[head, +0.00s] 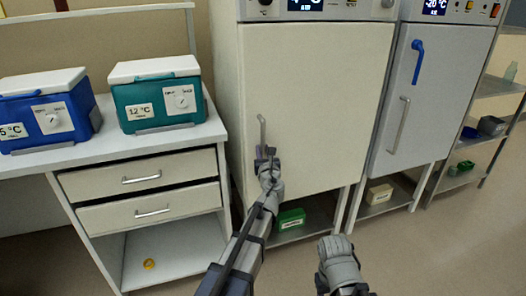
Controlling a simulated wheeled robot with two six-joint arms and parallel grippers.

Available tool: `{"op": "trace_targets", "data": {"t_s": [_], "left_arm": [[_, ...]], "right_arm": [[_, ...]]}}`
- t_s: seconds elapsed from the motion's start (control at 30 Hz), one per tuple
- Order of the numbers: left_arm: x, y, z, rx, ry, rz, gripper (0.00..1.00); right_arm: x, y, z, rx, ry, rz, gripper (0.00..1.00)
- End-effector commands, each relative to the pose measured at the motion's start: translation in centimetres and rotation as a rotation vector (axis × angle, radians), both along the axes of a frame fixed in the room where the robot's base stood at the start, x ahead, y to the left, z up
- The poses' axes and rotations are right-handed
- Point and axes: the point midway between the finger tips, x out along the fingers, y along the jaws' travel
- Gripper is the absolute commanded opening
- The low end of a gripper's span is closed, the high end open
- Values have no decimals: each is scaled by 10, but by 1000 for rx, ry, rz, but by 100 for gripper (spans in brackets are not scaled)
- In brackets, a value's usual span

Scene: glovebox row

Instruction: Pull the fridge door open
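The fridge is the tall cream-white cabinet whose door (315,95) looks closed, flush with its frame. Its upright grey handle (262,128) is near the door's left edge. My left gripper (265,154) is at the lower part of this handle, with its fingertips at or around the bar. The fingers are small and dark here, so I cannot tell whether they are closed on it. My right gripper (337,246) is low in front of the fridge, away from the door; its fingers are not clear.
A grey -20 °C freezer (430,85) with a blue upper handle stands right of the fridge. Left is a white bench (140,148) with drawers and two cool boxes, blue (45,115) and teal (155,98). A green box (291,218) sits under the fridge. Floor in front is clear.

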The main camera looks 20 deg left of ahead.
Motion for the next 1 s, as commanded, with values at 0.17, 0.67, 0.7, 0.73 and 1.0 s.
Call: {"op": "trace_targets", "data": {"t_s": [0.17, 0.67, 0.7, 0.73, 1.0], "left_arm": [[0, 0, 0, 0, 0, 0, 4], [0, 0, 0, 0, 0, 0, 0], [0, 0, 0, 0, 0, 0, 0], [0, 0, 0, 0, 0, 0, 0], [0, 0, 0, 0, 0, 0, 0]], "right_arm": [[0, 0, 0, 0, 0, 0, 50], [0, 0, 0, 0, 0, 0, 50], [0, 0, 0, 0, 0, 0, 50], [0, 0, 0, 0, 0, 0, 50], [0, 0, 0, 0, 0, 0, 50]]}}
